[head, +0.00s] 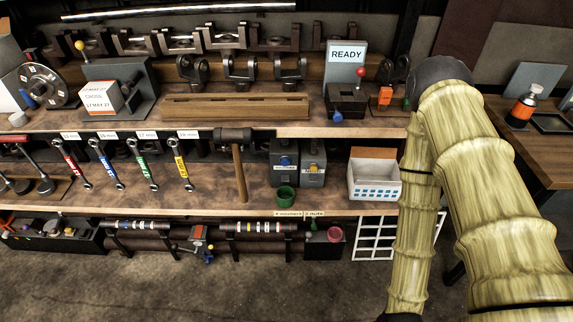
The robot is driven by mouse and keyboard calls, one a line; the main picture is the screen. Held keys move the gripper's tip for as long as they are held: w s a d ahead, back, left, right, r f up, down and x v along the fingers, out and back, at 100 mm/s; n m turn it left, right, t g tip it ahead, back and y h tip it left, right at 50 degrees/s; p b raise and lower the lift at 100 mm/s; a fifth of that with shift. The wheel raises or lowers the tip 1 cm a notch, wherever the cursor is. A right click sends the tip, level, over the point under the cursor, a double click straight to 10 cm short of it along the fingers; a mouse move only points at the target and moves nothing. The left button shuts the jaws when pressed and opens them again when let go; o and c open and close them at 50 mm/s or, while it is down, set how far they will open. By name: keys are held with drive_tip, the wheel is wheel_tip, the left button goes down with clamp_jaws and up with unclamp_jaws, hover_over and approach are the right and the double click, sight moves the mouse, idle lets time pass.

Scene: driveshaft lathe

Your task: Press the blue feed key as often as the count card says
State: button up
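Two blue parts could be the blue feed key, and I cannot tell which is. One is a round blue knob (337,117) at the front of a black box (346,98) with a red ball lever, below a grey READY sign (346,54). The other is a small blue button (285,161) on a grey box on the lower shelf. No card with a clear count shows. A white block with red print (101,98) stands at the upper left, only partly legible. My gripper is not in view; my arm's links fill the right side, apart from both blue parts.
Wrenches with several colored handles hang under white labels at left. A hammer (238,165), a green cup (286,194) and a white basket (373,176) are on the lower shelf. A wooden slotted block (235,107) lies on the upper bench. The floor in front is clear.

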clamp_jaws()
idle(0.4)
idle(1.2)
